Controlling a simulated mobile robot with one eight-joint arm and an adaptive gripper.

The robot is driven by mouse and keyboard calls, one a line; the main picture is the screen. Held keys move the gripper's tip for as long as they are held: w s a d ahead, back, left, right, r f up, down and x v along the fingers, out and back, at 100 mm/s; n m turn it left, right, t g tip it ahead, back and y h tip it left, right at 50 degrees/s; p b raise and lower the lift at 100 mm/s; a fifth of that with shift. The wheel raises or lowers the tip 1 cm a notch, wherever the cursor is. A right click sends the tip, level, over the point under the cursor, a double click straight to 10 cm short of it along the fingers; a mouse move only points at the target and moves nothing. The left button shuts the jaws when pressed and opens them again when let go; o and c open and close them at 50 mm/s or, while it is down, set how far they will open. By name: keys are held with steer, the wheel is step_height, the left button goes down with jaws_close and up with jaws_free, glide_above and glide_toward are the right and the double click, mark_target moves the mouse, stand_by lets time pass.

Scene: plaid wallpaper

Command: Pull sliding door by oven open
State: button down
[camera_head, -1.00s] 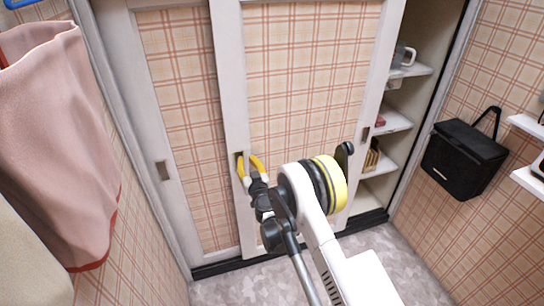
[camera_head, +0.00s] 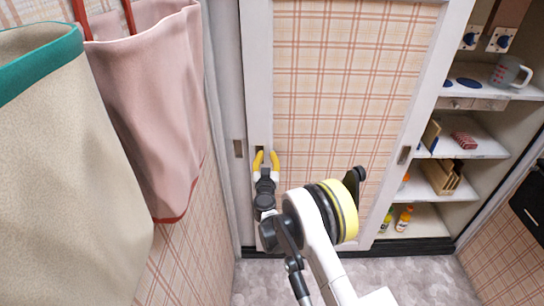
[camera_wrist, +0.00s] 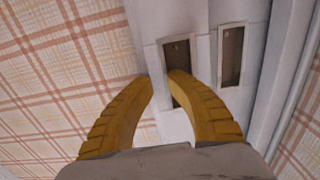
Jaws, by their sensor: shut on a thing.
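The sliding door (camera_head: 350,85) has a plaid panel in a white frame. It stands at the left, with shelves open to its right. My gripper (camera_head: 266,155) is at the door's left edge strip. In the wrist view, my gripper's yellow fingers (camera_wrist: 160,78) straddle part of the white frame, the right fingertip in a dark recessed handle (camera_wrist: 178,55). The gripper is shut on the door at this handle. A second recess (camera_wrist: 231,56) lies just right of it. Another handle (camera_head: 404,154) is on the door's right edge. No oven is recognisable.
The open shelves (camera_head: 425,222) hold a cup (camera_head: 510,72), bottles (camera_head: 403,218) and small boxes. A pink bag (camera_head: 150,100) and a beige bag (camera_head: 70,170) hang close on the left. The floor (camera_head: 400,270) ahead is clear.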

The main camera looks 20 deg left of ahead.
steer(key=c, duration=1.3)
jaws_free()
steer(key=v, duration=0.7)
steer(key=shift+s, duration=0.2)
steer(key=shift+r, duration=0.1)
